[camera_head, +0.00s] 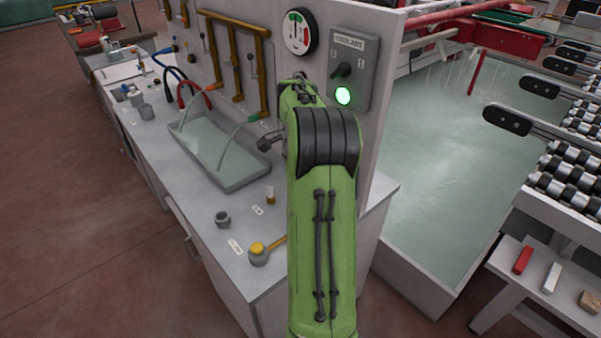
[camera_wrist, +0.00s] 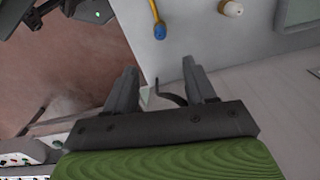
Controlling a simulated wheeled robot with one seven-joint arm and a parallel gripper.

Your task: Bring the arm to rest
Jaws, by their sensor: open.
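My green arm stands raised in front of the bench in the head view and covers part of the panel and worktop behind it. A small grey part pokes out left of the arm, and I cannot tell if it belongs to my gripper. In the wrist view my gripper (camera_wrist: 159,66) has its two grey fingers spread apart with nothing held between them. A yellow rod with a blue end (camera_wrist: 160,31) and a round whitish knob-like thing (camera_wrist: 232,9) lie beyond the fingertips, apart from them.
The upright panel carries a round gauge (camera_head: 299,32) and a switch box with a lit green lamp (camera_head: 343,96). A wet basin (camera_head: 440,170) and rollers (camera_head: 570,173) stand right.

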